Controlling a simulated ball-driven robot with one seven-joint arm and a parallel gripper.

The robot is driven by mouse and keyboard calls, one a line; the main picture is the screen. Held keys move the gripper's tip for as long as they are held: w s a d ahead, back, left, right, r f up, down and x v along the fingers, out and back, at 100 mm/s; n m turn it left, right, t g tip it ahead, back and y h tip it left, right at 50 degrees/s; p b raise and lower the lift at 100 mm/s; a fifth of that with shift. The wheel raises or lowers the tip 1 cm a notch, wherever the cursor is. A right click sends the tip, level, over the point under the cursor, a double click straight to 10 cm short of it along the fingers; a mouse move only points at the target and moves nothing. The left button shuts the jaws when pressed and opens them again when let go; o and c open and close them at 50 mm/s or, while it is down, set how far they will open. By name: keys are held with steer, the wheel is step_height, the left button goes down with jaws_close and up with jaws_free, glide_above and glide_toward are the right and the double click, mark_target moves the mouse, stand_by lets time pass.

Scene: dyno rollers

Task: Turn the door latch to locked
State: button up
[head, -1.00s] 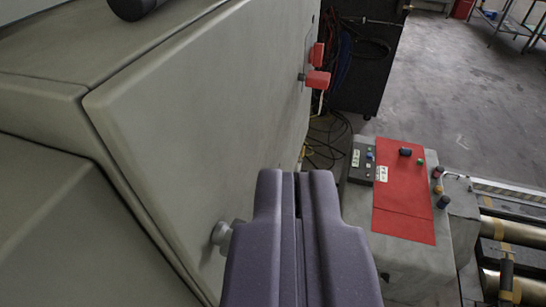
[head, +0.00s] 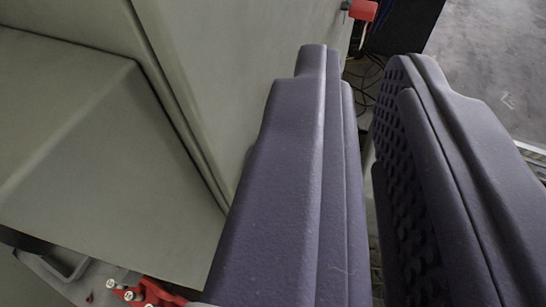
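The grey-green cabinet door (head: 215,75) stands upright left of and beyond my gripper. A red handle-like piece (head: 363,10) sticks out from the far edge of this panel at the top of the view and is partly cut off. My gripper (head: 362,62) is open, with a wide gap between its two dark purple fingers and nothing held. Its left finger is close to the door face; I cannot tell whether it touches. The silver round knob on the door does not show now. I cannot tell the latch's position.
A grey sloped housing (head: 75,120) is at the left, with a seam along the door. Red clamp-like parts (head: 145,293) lie at the bottom left. Dark cables hang behind the fingers. Open concrete floor (head: 490,60) is at the upper right.

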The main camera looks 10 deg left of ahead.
steer(key=o, duration=0.7)
steer(key=w+p, duration=0.1)
steer(key=w+f+m+g+p, duration=0.1)
steer(key=w+f+g+p, duration=0.1)
steer(key=p, duration=0.1)
steer(key=shift+w+d+f, duration=0.1)
steer(key=shift+w+d, duration=0.15)
steer(key=shift+w, duration=0.05)
steer(key=shift+o, duration=1.1)
steer(key=w+f+m+g+y+p, duration=0.2)
steer(key=w+f+g+p, duration=0.3)
steer(key=p, duration=0.3)
steer(key=shift+d+f+m, duration=0.4)
steer(key=shift+f+m, duration=0.3)
step_height(320, 180, down, 9)
steer(key=s+d+m+g+y+p, duration=0.1)
steer(key=d+m+g+y+p, duration=0.25)
steer(key=m+y+p, duration=1.6)
steer(key=w+a+n+h+p, duration=0.1)
steer(key=a+n+h+p, duration=0.2)
steer(key=a, duration=0.5)
steer(key=shift+w+f+h, duration=0.25)
steer(key=shift+w+h, duration=0.05)
steer(key=shift+h, duration=0.25)
steer(key=shift+a, duration=0.1)
steer(key=shift+c, duration=0.4)
steer(key=c, duration=1)
